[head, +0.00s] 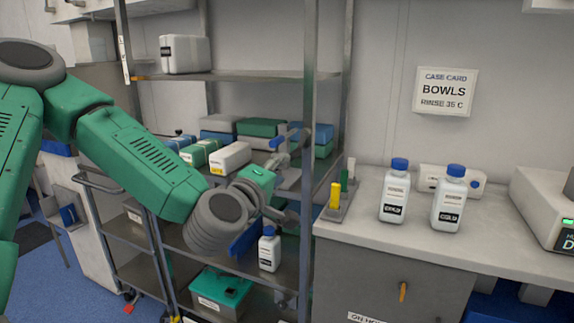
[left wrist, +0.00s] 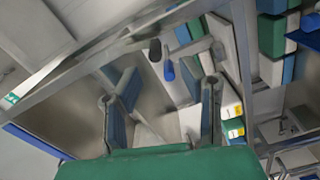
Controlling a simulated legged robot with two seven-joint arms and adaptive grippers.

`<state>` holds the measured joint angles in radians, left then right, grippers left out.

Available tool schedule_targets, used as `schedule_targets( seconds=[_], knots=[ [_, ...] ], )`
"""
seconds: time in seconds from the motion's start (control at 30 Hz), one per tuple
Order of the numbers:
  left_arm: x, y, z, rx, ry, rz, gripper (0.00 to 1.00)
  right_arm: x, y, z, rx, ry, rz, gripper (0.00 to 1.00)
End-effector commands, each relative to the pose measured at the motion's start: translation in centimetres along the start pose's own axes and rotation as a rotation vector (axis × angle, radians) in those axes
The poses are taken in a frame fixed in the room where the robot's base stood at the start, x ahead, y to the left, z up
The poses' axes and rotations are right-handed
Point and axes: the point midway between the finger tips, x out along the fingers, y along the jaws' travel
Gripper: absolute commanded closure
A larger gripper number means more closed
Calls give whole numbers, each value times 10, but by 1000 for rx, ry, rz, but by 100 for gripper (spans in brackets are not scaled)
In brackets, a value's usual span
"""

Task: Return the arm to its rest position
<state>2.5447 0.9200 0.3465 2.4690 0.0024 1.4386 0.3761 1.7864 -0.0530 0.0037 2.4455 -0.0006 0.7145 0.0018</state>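My left arm (head: 140,160) is green and reaches in from the left, bent downward to the metal rack. Its gripper (head: 284,186) is in front of the rack's middle shelf. In the left wrist view, the two fingers of my left gripper (left wrist: 165,92) stand apart, with nothing held between them. Part of the gripper in the head view is hard to make out against the rack. My right gripper shows in neither view.
The metal rack (head: 309,90) stands close around my left gripper, with boxes (head: 230,158) on its shelf. A blue-capped bottle (head: 269,252) stands below the gripper. Two bottles (head: 395,195) (head: 449,205) and a grey machine (head: 545,205) stand on the right counter (head: 350,225).

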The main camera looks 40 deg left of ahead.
Motion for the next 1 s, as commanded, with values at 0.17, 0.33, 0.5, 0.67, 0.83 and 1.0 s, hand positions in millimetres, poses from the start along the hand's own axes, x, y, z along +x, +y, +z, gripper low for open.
schedule_targets(
  seconds=[0.17,0.33,0.5,0.67,0.83,1.0],
  knots=[
    [-8,0,0,0,1,0,64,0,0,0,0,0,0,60],
    [-8,0,0,0,1,0,64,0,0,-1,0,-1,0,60],
    [-8,0,0,0,0,0,64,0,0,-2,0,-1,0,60],
    [-8,-1,1,3,-2,-2,64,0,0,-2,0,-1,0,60],
    [-11,-36,31,121,-98,-76,64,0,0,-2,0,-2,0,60],
    [-40,-131,95,410,-357,-258,64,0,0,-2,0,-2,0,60]
  ],
)
